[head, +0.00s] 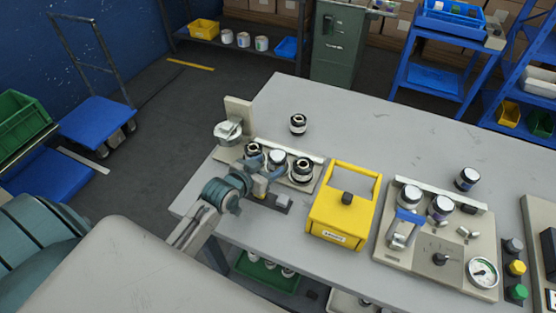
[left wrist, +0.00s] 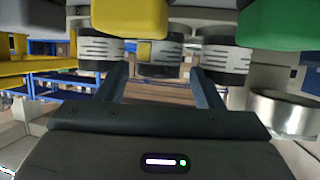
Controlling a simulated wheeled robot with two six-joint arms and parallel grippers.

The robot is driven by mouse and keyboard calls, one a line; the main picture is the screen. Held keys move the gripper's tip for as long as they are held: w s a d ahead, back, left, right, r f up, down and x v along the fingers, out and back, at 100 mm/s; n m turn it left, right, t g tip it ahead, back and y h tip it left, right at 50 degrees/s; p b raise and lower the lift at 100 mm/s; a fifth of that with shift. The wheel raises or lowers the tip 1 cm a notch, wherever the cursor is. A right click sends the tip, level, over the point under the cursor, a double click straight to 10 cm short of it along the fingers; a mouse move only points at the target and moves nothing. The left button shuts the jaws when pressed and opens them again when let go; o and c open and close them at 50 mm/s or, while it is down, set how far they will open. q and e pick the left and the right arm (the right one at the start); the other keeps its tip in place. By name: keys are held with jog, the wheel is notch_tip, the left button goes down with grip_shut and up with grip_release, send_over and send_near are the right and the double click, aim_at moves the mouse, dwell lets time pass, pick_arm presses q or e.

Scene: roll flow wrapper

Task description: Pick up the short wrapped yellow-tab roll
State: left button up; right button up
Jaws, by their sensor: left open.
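Three black-and-white rolls stand in a row on a rack plate at the table's left part. The middle roll (head: 277,156) is in front of my left gripper (head: 268,166). In the left wrist view the middle roll (left wrist: 172,52) has a small yellow tab and sits ahead of the gap between the open fingers of my left gripper (left wrist: 162,88). Nothing is clearly held, and whether a finger touches the roll cannot be told. The neighbouring rolls (left wrist: 96,52) and (left wrist: 228,56) are close on both sides. My right gripper is not seen.
A separate roll (head: 298,124) stands behind the row. A yellow caddy (head: 342,213) stands right of it. A plate with a blue-handled clamp and gauge (head: 484,270) lies farther right. The table's back middle (head: 350,115) is clear.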

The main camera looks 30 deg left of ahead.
aim_at(272, 163)
pick_arm(q)
jog(key=p+x, duration=0.1)
jog(key=x, duration=0.3)
jog(key=shift+w+d+r+p, duration=0.1)
jog(key=shift+w+p, duration=0.1)
jog(key=shift+p, duration=0.1)
jog(key=shift+w+d+f, duration=0.1)
jog(key=shift+w+f, duration=0.25)
jog(key=shift+w, duration=0.1)
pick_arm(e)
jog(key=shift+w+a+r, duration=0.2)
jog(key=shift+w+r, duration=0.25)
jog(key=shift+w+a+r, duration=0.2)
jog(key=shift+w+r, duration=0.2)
pick_arm(q)
jog(key=c, duration=0.9)
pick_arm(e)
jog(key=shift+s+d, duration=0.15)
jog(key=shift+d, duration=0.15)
